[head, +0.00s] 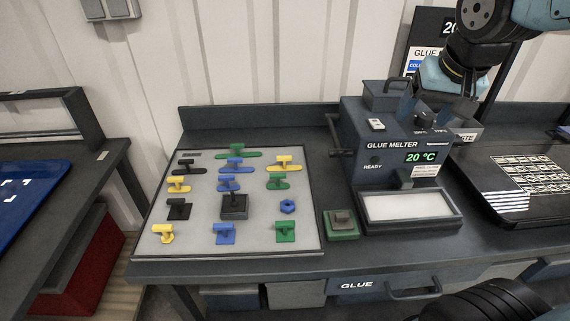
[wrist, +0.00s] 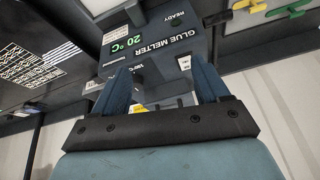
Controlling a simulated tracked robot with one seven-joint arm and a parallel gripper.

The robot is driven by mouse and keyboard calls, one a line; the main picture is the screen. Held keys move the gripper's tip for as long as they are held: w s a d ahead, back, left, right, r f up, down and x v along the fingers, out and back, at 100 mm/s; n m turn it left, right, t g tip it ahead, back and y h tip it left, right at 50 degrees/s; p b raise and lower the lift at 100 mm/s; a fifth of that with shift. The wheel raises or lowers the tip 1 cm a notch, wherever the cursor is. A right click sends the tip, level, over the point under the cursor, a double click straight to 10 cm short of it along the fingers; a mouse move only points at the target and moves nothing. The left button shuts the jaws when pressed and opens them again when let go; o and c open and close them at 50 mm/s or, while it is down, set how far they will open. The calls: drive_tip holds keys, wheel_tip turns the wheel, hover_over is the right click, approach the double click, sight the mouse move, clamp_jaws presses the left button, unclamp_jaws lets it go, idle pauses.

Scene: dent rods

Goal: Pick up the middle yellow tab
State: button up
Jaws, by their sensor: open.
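Three yellow tabs lie on the light grey board (head: 205,245) in the head view: one at the upper right (head: 283,162), one at the left (head: 178,184) and one at the lower left (head: 162,233). The left one lies between the other two from back to front. My gripper (head: 425,108) is up at the right, above the glue melter, far from the tabs. The wrist view shows its two fingers (wrist: 163,80) spread apart with nothing held. A yellow tab (wrist: 250,6) shows at that view's top right edge, partly cut off.
Green (head: 238,152), blue (head: 225,234) and black (head: 178,209) tabs share the board, with a black block (head: 234,207) mid-board. The glue melter (head: 375,150) stands right of it, with a green-based block (head: 342,226) between. A dark tray (head: 490,205) lies further right.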

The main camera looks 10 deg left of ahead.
drive_tip(key=w+a+f+n, duration=0.1)
drive_tip(key=w+a+f, duration=0.2)
drive_tip(key=a, duration=0.4)
drive_tip(key=w+a+f, duration=0.2)
drive_tip(key=a, duration=0.5)
drive_tip(key=n, duration=0.1)
approach(284, 157)
drive_tip(key=x, duration=0.4)
drive_tip(key=shift+a+f, duration=0.2)
drive_tip(key=shift+f, duration=0.15)
drive_tip(key=shift+x, duration=2.1)
drive_tip(key=shift+w+d+f, duration=0.1)
drive_tip(key=shift+w+f, duration=0.35)
drive_tip(key=shift+f, duration=0.25)
drive_tip(key=shift+c, duration=0.2)
drive_tip(key=c, duration=1.1)
